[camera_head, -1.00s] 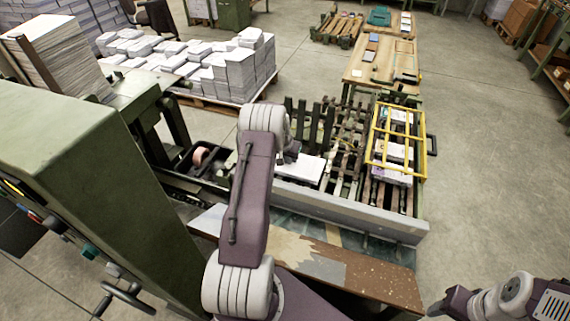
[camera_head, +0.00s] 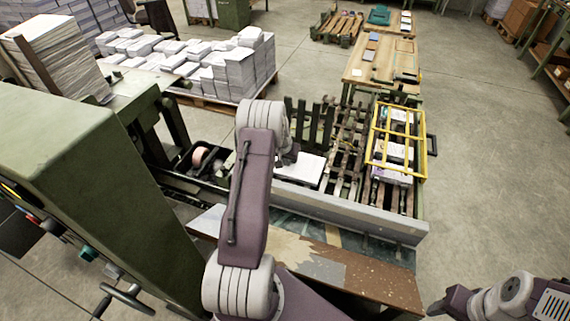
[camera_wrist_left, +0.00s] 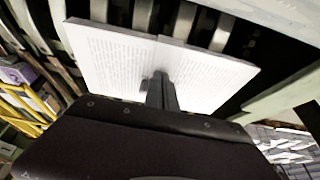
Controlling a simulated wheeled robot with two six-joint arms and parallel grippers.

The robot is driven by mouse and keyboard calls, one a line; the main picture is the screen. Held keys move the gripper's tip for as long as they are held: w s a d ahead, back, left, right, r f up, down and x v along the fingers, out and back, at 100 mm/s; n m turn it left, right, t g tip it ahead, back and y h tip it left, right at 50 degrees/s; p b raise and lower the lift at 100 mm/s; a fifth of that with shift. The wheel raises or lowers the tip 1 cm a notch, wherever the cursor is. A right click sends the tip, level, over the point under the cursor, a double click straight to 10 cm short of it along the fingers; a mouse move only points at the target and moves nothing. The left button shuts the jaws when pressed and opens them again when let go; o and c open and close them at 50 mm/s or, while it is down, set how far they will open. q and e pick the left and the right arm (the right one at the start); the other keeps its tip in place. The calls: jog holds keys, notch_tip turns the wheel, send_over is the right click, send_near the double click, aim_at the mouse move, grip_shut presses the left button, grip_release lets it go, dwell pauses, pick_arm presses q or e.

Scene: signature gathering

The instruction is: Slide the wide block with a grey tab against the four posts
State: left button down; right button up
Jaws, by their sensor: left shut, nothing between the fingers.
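The wide block (camera_head: 301,169) is a flat white stack of pages lying on the slatted bed in the middle of the head view. My left gripper (camera_head: 287,157) is at the block's far left side. Its fingers (camera_wrist_left: 160,88) are shut and empty, overlapping the block in the wrist view; I cannot tell if they touch it. Dark green upright posts (camera_head: 308,122) stand behind the block. My right gripper (camera_head: 436,308) is at the lower right, away from the bed.
A yellow wire frame (camera_head: 371,140) surrounds several blocks on the right of the bed. A grey rail (camera_head: 350,213) runs along the near edge. A green machine (camera_head: 75,150) stands at left, and white paper stacks (camera_head: 225,75) stand behind. Open floor lies at right.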

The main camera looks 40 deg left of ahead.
pick_arm(q)
jog(key=shift+s+d+f, duration=0.15)
jog(key=shift+s+f, duration=0.15)
jog(key=shift+s, duration=0.05)
jog(key=r+p, duration=0.1)
jog(key=r, duration=0.1)
jog(key=w+r+p, duration=0.1)
jog(key=r+p, duration=0.1)
jog(key=r, duration=0.1)
jog(key=r+p, duration=0.2)
jog(key=shift+w+a+r, duration=0.2)
jog(key=shift+w+a, duration=0.1)
jog(key=shift+a, duration=0.05)
jog(key=shift+f, duration=0.1)
